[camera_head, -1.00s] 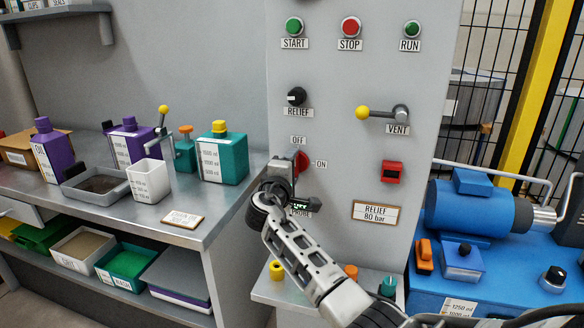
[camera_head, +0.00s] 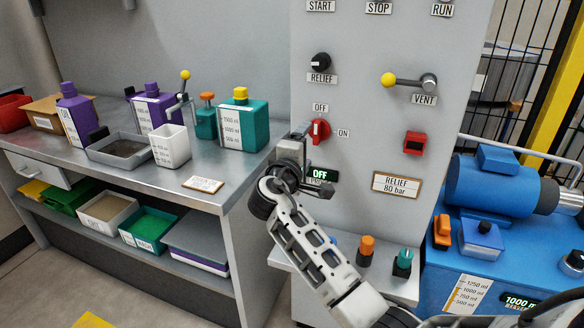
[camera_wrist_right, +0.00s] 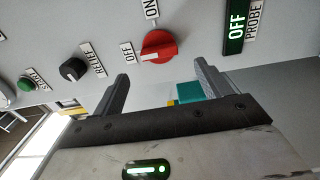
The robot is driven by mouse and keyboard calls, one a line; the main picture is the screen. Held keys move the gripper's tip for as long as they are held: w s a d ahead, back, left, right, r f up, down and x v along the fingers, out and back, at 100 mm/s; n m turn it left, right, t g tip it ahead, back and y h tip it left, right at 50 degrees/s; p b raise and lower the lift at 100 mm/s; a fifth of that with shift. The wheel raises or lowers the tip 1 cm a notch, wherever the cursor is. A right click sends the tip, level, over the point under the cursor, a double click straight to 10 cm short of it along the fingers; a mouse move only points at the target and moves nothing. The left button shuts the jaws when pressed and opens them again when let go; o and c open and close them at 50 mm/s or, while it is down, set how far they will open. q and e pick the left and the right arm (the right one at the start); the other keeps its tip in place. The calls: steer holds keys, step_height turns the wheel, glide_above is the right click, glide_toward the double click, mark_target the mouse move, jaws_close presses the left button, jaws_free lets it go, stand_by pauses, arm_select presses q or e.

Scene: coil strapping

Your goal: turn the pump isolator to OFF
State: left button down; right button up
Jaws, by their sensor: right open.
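The pump isolator is a red rotary knob (camera_head: 320,130) on the grey panel, with an OFF label (camera_head: 320,107) above it and an ON label (camera_head: 343,132) to its right. In the right wrist view the knob (camera_wrist_right: 160,46) has its white mark toward the OFF label (camera_wrist_right: 127,52). A small display (camera_head: 320,176) below it reads OFF in green. My right gripper (camera_head: 310,163) is open just in front of the panel. In the wrist view its two fingers (camera_wrist_right: 162,84) are wide apart, with the knob beyond them and nothing between them. My left gripper is not in view.
The RELIEF knob (camera_head: 320,62) and VENT lever (camera_head: 412,81) are above the isolator. A red square fitting (camera_head: 414,142) is to the right. A bench (camera_head: 240,170) with bottles and trays stands left; a blue pump (camera_head: 490,185) stands right.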

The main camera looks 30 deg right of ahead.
steer(key=b+v, duration=0.1)
steer(key=v, duration=0.8)
steer(key=shift+s+f, duration=0.1)
steer(key=s+a+f+y, duration=0.2)
steer(key=s+f+y, duration=0.1)
steer(key=f, duration=0.4)
steer(key=s+a+f+y, duration=0.2)
steer(key=f+y, duration=0.1)
steer(key=f, duration=0.3)
steer(key=s+a+f+y, duration=0.2)
steer(key=s+f+y, duration=0.15)
steer(key=f, duration=0.35)
steer(key=s+a+f+m+y, duration=0.2)
steer(key=s+a+f+y, duration=0.1)
steer(key=s, duration=0.4)
steer(key=s+a+f+m+g+y, duration=0.1)
steer(key=s+a+f+m+y, duration=0.2)
steer(key=s, duration=0.5)
steer(key=shift+s+a+f+m+y, duration=0.3)
steer(key=shift+a+f+y, duration=0.1)
steer(key=shift+f+y, duration=0.3)
